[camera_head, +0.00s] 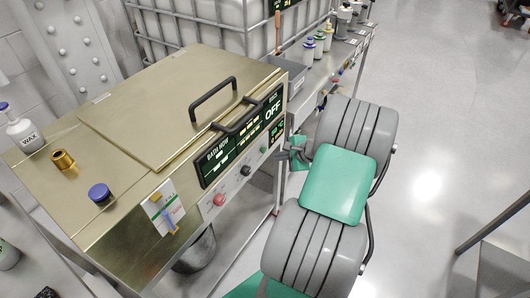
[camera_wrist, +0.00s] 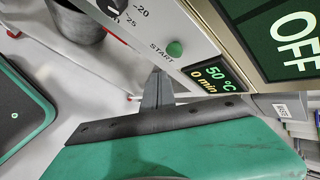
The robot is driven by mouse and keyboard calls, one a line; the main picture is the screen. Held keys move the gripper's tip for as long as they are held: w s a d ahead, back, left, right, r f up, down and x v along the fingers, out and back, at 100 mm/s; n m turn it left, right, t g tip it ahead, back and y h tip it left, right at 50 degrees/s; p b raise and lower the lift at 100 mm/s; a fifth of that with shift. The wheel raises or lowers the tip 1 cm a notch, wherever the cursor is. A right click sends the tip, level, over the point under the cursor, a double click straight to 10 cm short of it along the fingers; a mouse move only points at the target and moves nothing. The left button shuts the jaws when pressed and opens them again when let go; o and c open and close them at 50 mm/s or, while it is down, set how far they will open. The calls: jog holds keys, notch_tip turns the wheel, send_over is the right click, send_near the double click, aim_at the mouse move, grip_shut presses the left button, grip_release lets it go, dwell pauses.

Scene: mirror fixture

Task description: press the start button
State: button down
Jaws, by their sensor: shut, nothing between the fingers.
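In the head view my gripper (camera_head: 296,150) is beside the panel, partly hidden by my arm.
The panel also carries a red button (camera_head: 219,199), a black knob (camera_head: 245,171) and displays reading BATH NOW and OFF (camera_head: 272,110). A small display (camera_wrist: 213,79) reads 50 °C, 0 min. A lid with a handle (camera_head: 213,100) tops the machine. A grey bin (camera_head: 283,76) stands behind.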

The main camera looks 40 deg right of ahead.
jog(key=shift+w+a, duration=0.2)
jog(key=shift+w, duration=0.3)
jog(key=shift+w+a, duration=0.15)
jog(key=shift+w, duration=0.3)
dwell(1.3)
jog(key=shift+w+a, duration=0.15)
jog(key=shift+w, duration=0.25)
jog(key=shift+w+a, duration=0.2)
jog(key=shift+w, duration=0.3)
dwell(0.7)
jog(key=shift+s+d+p, duration=0.35)
jog(key=shift+s+p, duration=0.1)
jog(key=shift+s, duration=0.45)
jog(key=s, duration=0.1)
jog(key=s+d, duration=0.1)
jog(key=s, duration=0.1)
jog(key=s+p, duration=0.1)
jog(key=shift+s+d, duration=0.3)
jog(key=shift+s, duration=0.05)
